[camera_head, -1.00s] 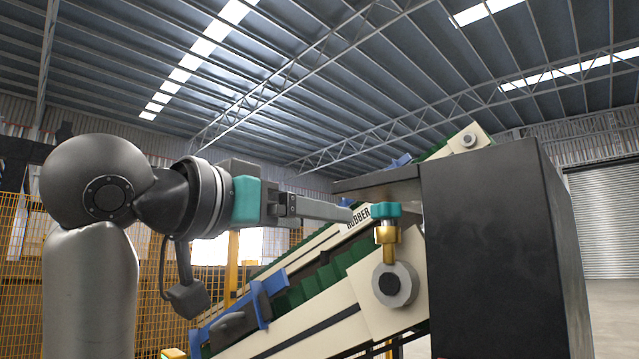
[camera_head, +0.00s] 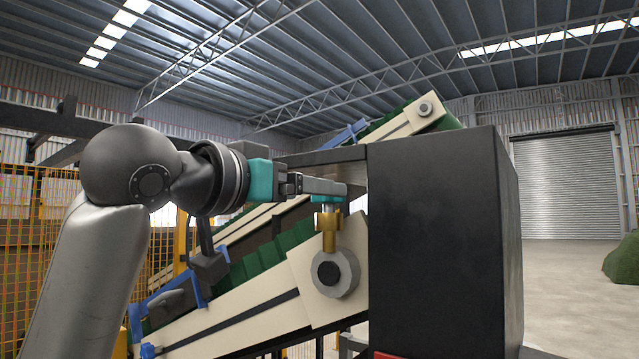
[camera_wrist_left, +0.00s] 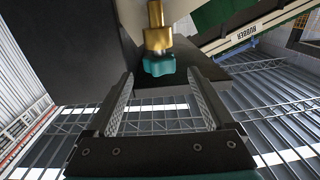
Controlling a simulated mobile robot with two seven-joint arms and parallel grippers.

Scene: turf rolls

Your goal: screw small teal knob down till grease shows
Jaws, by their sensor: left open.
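The small teal knob (camera_wrist_left: 160,65) sits on a brass grease cup (camera_wrist_left: 156,38) in the left wrist view. In the head view the brass cup (camera_head: 329,228) stands upright above the grey roller end of the conveyor, and the knob (camera_head: 328,201) is partly hidden behind my gripper's fingers. My left gripper (camera_head: 340,188) reaches in from the left at the knob's height. In the wrist view its two fingers (camera_wrist_left: 160,88) are spread apart, with the knob between or just beyond their tips; I cannot tell if they touch it. No grease is visible. My right gripper is not in view.
A large black box (camera_head: 440,240) stands close to the right of the knob. The inclined conveyor (camera_head: 240,315) with a green belt runs below and behind. A yellow mesh fence (camera_head: 35,230) is at left. Open floor lies at right, before a roller door (camera_head: 567,185).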

